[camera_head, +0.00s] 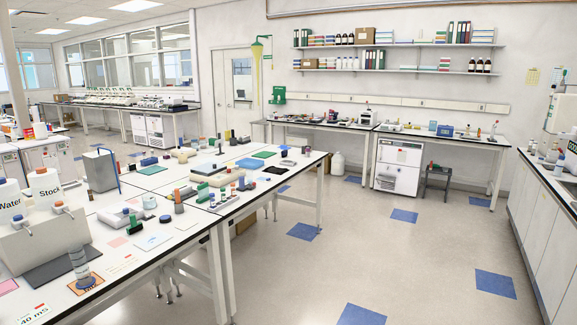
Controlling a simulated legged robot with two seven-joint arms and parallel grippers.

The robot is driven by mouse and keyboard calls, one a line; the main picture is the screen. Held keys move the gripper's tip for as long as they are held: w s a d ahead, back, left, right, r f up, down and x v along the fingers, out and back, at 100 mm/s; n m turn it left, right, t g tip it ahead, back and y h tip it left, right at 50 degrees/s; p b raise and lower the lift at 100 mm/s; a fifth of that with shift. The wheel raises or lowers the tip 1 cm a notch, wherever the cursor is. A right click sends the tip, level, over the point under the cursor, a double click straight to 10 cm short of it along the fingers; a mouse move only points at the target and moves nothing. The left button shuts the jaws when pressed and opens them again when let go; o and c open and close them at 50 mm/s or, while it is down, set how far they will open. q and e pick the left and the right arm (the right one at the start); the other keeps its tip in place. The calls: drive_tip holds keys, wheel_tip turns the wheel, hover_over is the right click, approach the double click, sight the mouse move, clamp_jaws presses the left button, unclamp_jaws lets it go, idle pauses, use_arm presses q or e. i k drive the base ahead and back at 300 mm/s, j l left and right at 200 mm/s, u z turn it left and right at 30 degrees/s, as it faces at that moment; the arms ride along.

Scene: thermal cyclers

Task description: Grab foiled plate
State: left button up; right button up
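I cannot pick out a foiled plate for certain; things on the benches are small and far away. A row of pale machines (115,97), possibly the thermal cyclers, stands on the back-left bench under the windows; their details are too small to tell. Neither of my grippers is in view.
A long white bench (122,262) with black edges fills the left, crowded with bottles, racks and flat pads. Benches stand along the back wall (455,142) and the right side (540,185). A grey stool (436,178) stands at the back. Open floor (400,265) lies in the middle and front right.

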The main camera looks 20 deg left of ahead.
sight(288, 162)
drive_tip(key=i+l+z, duration=0.1)
drive_tip(key=i, duration=1)
drive_tip(key=i+l+z, duration=0.1)
drive_tip(key=i, duration=1)
drive_tip(key=i+u, duration=0.1)
drive_tip(key=i, duration=0.55)
drive_tip(key=i+l, duration=0.15)
drive_tip(key=i, duration=0.45)
drive_tip(key=i+l+u, duration=0.15)
drive_tip(key=i, duration=0.5)
drive_tip(key=i+l, duration=0.1)
drive_tip(key=i, duration=0.55)
drive_tip(key=j+u, duration=0.05)
